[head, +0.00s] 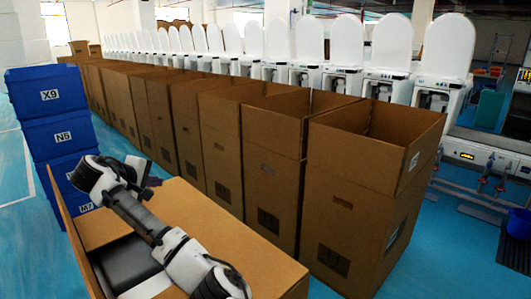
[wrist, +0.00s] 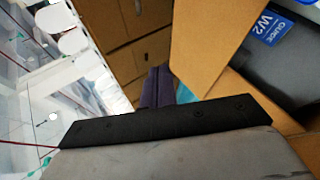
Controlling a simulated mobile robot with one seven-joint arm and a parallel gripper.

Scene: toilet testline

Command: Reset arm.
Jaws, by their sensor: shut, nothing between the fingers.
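My arm reaches up over an open cardboard box (head: 240,255) in the front of the head view. My gripper (head: 152,182) is small and partly hidden behind my arm there. In the wrist view its two dark purple fingers (wrist: 157,88) lie side by side, shut and empty. The open box also shows at the right of the wrist view (wrist: 205,45), with a dark grey item (wrist: 290,60) inside. A blue label (wrist: 268,28) reading "GUIDE W2" lies by that item. The fingers appear apart from the box, though the exact gap cannot be told.
A row of tall open cardboard boxes (head: 270,165) runs behind my arm. Blue stacked crates (head: 50,130) stand at the left. White toilets with raised lids (head: 390,60) line the back. Blue floor (head: 430,250) is clear at the right front.

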